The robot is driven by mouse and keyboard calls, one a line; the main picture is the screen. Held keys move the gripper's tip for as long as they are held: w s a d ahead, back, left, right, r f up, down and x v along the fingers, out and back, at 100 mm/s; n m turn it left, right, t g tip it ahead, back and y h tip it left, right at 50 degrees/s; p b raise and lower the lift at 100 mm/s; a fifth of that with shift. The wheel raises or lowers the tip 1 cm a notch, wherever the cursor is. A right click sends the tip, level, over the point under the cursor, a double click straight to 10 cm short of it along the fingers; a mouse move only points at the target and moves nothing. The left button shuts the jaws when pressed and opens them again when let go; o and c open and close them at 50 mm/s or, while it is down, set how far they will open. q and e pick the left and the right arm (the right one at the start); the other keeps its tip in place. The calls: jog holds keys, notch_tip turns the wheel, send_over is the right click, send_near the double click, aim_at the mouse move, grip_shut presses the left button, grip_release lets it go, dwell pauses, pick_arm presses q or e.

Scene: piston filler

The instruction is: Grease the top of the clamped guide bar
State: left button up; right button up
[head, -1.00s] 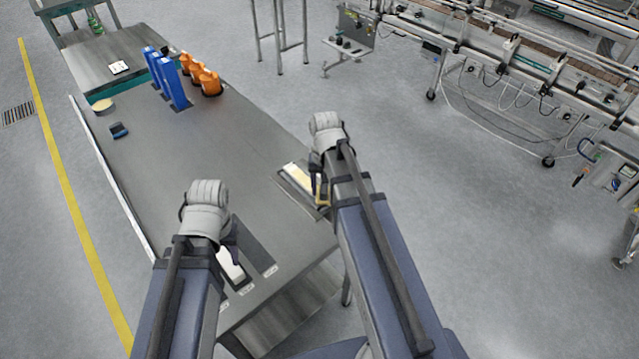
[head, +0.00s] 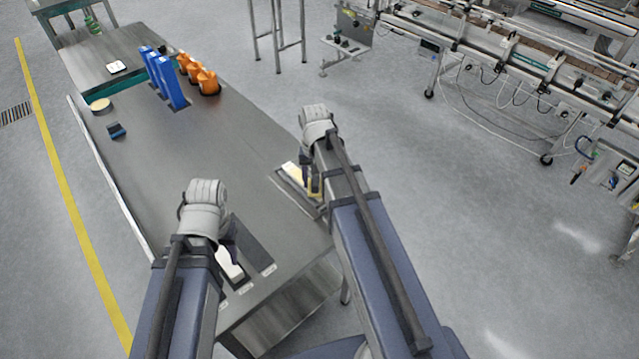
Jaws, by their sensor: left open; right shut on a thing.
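A pale bar (head: 292,172) lies in a low grey holder (head: 293,191) at the table's right edge; I take it for the clamped guide bar, but the clamping is too small to make out. My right gripper (head: 312,183) is at the near end of this holder. It is shut on a small yellowish thing (head: 316,187), mostly hidden by the gripper; I cannot tell whether it touches the bar. My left gripper (head: 230,238) is open and empty above the front of the table, beside a white block (head: 229,264) on a dark mat (head: 257,262).
Blue upright holders (head: 171,88) and orange bottles (head: 207,82) stand at the table's far end. A small dark blue object (head: 116,131) and a round yellowish lid or dish (head: 100,105) are at the left edge. The middle of the table (head: 190,150) is clear.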

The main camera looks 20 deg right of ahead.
jog(key=shift+w, duration=0.15)
pick_arm(q)
jog(key=shift+r, duration=0.1)
pick_arm(e)
jog(key=shift+w+a+r, duration=0.1)
jog(key=shift+w+a, duration=0.2)
jog(key=shift+w, duration=0.45)
jog(key=shift+w+a, duration=0.25)
jog(key=shift+w, duration=0.5)
jog(key=shift+w+a, duration=0.1)
jog(key=shift+w+a, duration=0.25)
jog(key=shift+w, duration=0.45)
jog(key=shift+w+a, duration=0.2)
jog(key=shift+w, duration=0.5)
jog(key=shift+w+a, duration=0.1)
jog(key=shift+w, duration=0.05)
jog(key=shift+w, duration=0.1)
jog(key=shift+w+a, duration=0.3)
jog(key=shift+w, duration=0.5)
jog(key=shift+w+a, duration=0.3)
jog(key=shift+w, duration=0.5)
